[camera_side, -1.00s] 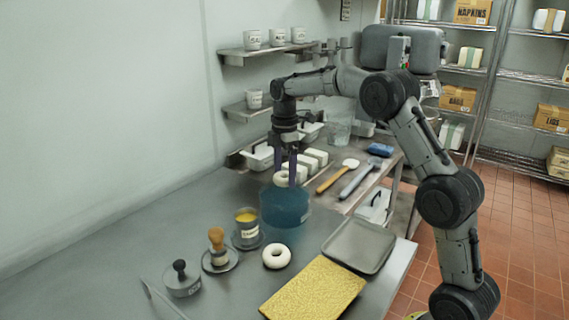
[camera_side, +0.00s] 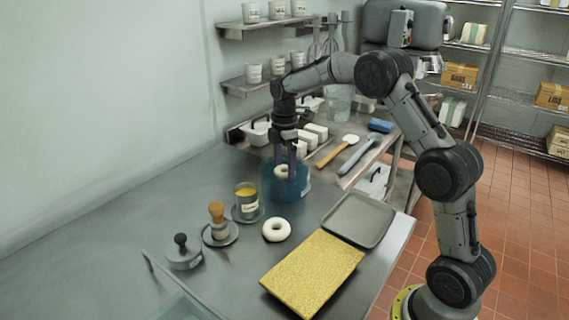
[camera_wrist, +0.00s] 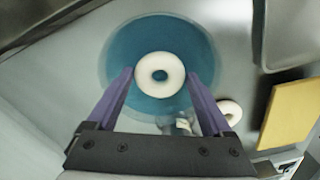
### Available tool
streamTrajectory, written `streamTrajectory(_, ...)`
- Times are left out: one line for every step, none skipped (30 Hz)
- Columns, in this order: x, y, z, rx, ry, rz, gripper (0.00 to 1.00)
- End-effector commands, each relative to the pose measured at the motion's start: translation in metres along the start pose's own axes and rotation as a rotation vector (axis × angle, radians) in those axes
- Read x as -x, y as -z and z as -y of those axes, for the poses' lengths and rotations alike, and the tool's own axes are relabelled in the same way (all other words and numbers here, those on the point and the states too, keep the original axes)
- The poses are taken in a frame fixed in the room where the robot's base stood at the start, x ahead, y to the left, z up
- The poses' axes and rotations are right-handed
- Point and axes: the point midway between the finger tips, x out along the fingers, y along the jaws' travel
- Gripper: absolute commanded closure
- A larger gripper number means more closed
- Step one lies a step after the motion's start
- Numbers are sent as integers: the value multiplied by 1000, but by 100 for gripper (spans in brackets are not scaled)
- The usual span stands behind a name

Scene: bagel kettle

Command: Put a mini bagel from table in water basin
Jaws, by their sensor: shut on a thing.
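A white mini bagel (camera_side: 282,172) is between the fingers of my gripper (camera_side: 285,178), which is shut on it. In the wrist view the held bagel (camera_wrist: 160,57) shows as a ring between the purple fingers, over the round blue water basin (camera_wrist: 118,50). In the side view the basin (camera_side: 272,190) is a translucent blue tub, and the fingers and bagel reach down within its rim. Whether the bagel touches the water, I cannot tell. A second white bagel (camera_side: 276,221) lies flat on the table in front of the basin; it also shows in the wrist view (camera_wrist: 237,120).
A yellow board (camera_side: 312,272) and a grey tray (camera_side: 358,220) lie to the right. A cup of yellow stuff (camera_side: 247,198), a brush (camera_side: 217,212) on a dish and a lidded pot (camera_side: 183,250) stand to the left. White blocks (camera_side: 318,131) are behind.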

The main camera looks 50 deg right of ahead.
Motion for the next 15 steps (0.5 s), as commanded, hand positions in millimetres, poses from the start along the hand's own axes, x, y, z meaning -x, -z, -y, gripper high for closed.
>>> streamTrajectory(0,0,0,0,0,0,70)
streamTrajectory(0,0,0,0,0,0,70)
streamTrajectory(0,0,0,0,0,0,70)
streamTrajectory(0,0,0,0,0,0,70)
streamTrajectory(0,0,0,0,0,0,12)
streamTrajectory(0,0,0,0,0,0,5)
streamTrajectory(0,0,0,0,0,0,0)
streamTrajectory(0,0,0,0,0,0,0)
streamTrajectory(0,0,0,0,0,0,0)
streamTrajectory(0,0,0,0,0,0,0)
streamTrajectory(0,0,0,0,0,0,0)
streamTrajectory(0,0,0,0,1,0,0)
streamTrajectory(0,0,0,0,0,0,0)
streamTrajectory(0,0,0,0,0,0,0)
streamTrajectory(2,0,0,0,0,0,0)
